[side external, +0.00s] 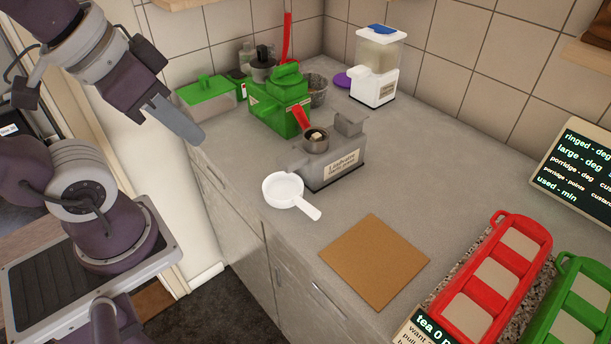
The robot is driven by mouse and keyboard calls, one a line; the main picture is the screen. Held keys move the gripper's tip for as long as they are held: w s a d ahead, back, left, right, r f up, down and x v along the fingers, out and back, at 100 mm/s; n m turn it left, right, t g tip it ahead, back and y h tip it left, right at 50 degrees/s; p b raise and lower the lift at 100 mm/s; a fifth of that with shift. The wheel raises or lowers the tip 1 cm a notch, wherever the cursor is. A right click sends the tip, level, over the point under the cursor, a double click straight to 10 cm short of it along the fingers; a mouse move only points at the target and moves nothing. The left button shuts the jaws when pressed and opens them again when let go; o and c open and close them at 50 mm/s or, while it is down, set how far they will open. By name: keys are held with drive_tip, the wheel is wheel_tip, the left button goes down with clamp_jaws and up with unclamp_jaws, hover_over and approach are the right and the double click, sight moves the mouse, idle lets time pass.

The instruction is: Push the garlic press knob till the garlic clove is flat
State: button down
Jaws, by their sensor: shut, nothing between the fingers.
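A grey boxy device with a label plate (340,170), which looks like the garlic press, stands on the worktop near its left edge. A small metal cup (315,145) with a red handle sits at its top, holding a small pale piece (317,137) that may be the garlic clove. A grey block (350,124) rises at the device's back right; I cannot tell whether it is the knob. My gripper (190,132) is shut and empty, in the air to the left of the device and apart from it.
A white pan (290,194) lies in front of the device. A green machine (279,105) with a red lever stands close behind. A white dispenser (378,68) is at the back, a brown board (374,261) in front, and red (528,235) and green trays (575,325) at right.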

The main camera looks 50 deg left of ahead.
drive_tip(key=w+r, duration=0.4)
drive_tip(key=w, duration=0.1)
drive_tip(key=r+g, duration=0.1)
drive_tip(key=g, duration=0.1)
hover_over(351, 110)
drive_tip(key=s, duration=0.4)
drive_tip(key=x, duration=0.8)
drive_tip(key=s+x, duration=0.1)
drive_tip(key=x, duration=0.4)
drive_tip(key=shift+s+f, duration=0.1)
drive_tip(key=shift+f, duration=0.5)
